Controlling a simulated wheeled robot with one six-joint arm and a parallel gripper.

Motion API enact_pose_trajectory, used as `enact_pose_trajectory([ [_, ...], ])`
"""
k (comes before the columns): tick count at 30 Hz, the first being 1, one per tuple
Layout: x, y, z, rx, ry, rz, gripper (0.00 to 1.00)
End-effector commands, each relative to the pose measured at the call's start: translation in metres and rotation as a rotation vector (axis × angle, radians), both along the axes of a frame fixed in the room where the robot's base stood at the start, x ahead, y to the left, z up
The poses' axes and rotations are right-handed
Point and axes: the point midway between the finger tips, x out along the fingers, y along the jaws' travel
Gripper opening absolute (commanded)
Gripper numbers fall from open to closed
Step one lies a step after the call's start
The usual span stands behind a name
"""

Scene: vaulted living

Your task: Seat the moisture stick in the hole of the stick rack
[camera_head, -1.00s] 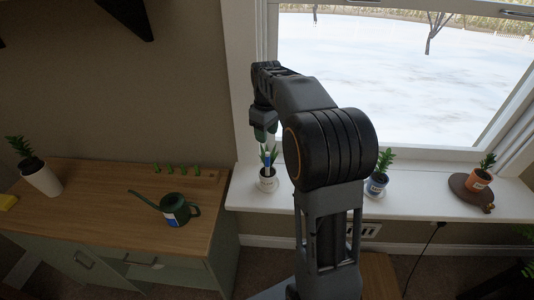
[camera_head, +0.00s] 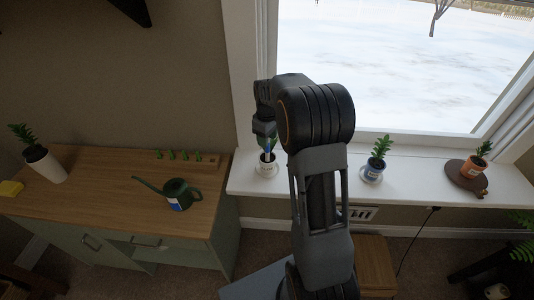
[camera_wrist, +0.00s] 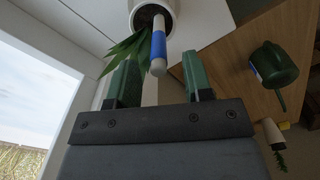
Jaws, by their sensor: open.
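The moisture stick (camera_wrist: 158,46), pale with a blue band, stands in the soil of a white pot (camera_wrist: 172,8) with a green plant on the windowsill. My gripper (camera_wrist: 160,62) is open, its two green fingers on either side of the stick's free end, with gaps showing on both sides. In the head view my gripper (camera_head: 265,135) is just above the white pot, and the stick (camera_head: 267,156) shows small below it. A low wooden strip (camera_head: 208,161) with several green uprights, apparently the stick rack, lies at the back of the sideboard; its hole cannot be made out.
A green watering can (camera_head: 177,195) stands on the sideboard (camera_head: 110,200) in front of the strip. A white potted plant (camera_head: 45,165) and a yellow block (camera_head: 10,188) are at left.

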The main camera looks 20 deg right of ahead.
Motion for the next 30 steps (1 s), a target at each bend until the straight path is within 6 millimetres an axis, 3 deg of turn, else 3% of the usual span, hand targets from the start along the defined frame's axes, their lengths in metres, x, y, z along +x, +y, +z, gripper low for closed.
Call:
enact_pose_trajectory([
  [7, 0.001, -0.001, -0.027, 0.001, 0.003, 0.000, 0.46],
  [17, 0.001, -0.001, -0.031, 0.000, 0.000, 0.000, 0.45],
  [30, 0.001, -0.001, -0.031, 0.000, 0.000, 0.000, 0.03],
])
